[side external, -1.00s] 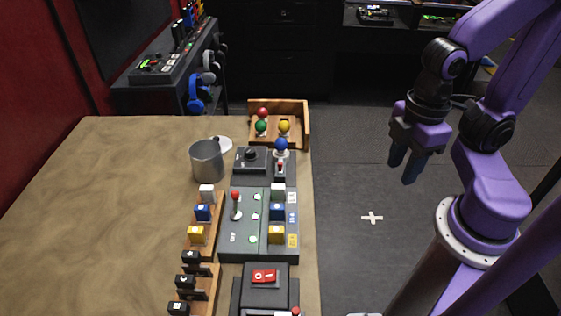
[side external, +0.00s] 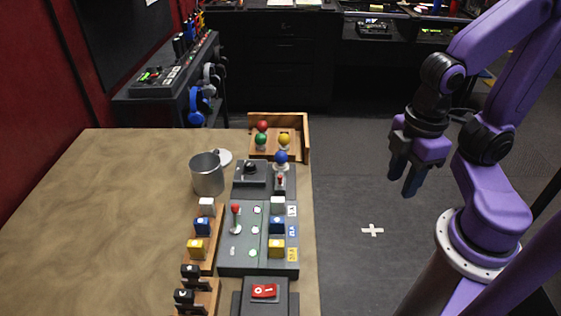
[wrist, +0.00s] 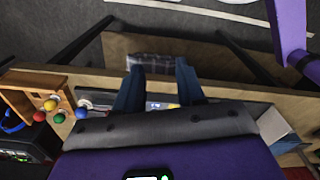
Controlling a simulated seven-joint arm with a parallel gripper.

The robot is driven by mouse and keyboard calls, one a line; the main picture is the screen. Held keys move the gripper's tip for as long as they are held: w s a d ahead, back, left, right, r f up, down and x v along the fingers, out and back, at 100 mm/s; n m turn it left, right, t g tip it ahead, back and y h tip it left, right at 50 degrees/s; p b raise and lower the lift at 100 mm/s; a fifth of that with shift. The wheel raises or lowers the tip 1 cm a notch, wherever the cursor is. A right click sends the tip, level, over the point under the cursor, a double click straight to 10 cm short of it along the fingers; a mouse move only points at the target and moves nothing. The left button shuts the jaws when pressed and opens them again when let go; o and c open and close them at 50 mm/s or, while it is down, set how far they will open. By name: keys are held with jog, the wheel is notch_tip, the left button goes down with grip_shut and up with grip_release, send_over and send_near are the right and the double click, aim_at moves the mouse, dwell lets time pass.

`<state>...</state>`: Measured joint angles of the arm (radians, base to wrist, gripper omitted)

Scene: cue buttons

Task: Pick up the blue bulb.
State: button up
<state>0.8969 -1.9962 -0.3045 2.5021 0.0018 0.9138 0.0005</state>
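The blue bulb (side external: 281,157) sits upright on a small socket at the right edge of the table in the side external view, just in front of the wooden tray. In the wrist view the blue bulb (wrist: 81,113) shows at the left, beside the other bulbs. My gripper (side external: 403,182) hangs over the floor to the right of the table, well apart from the bulb. Its two fingers (wrist: 158,88) are spread with nothing between them.
A wooden tray (side external: 306,140) holds red (side external: 262,126), green (side external: 261,139) and yellow (side external: 284,139) bulbs. A metal mug (side external: 207,176), a grey button panel (side external: 243,262) and a red rocker switch (side external: 264,291) stand along the table. The table's left part is clear.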

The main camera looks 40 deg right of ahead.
jog(key=o, duration=0.5)
notch_tip(320, 180, up, 6)
jog(key=m+g, duration=0.2)
jog(key=m, duration=2.8)
send_over(280, 152)
jog(key=w, duration=0.3)
jog(key=shift+h, duration=0.3)
jog(key=s+f, duration=0.1)
jog(key=f, duration=0.4)
jog(key=s+f, duration=0.1)
jog(key=f, duration=1)
jog(key=shift+s+d+f, duration=0.15)
jog(key=shift+s+f, duration=0.25)
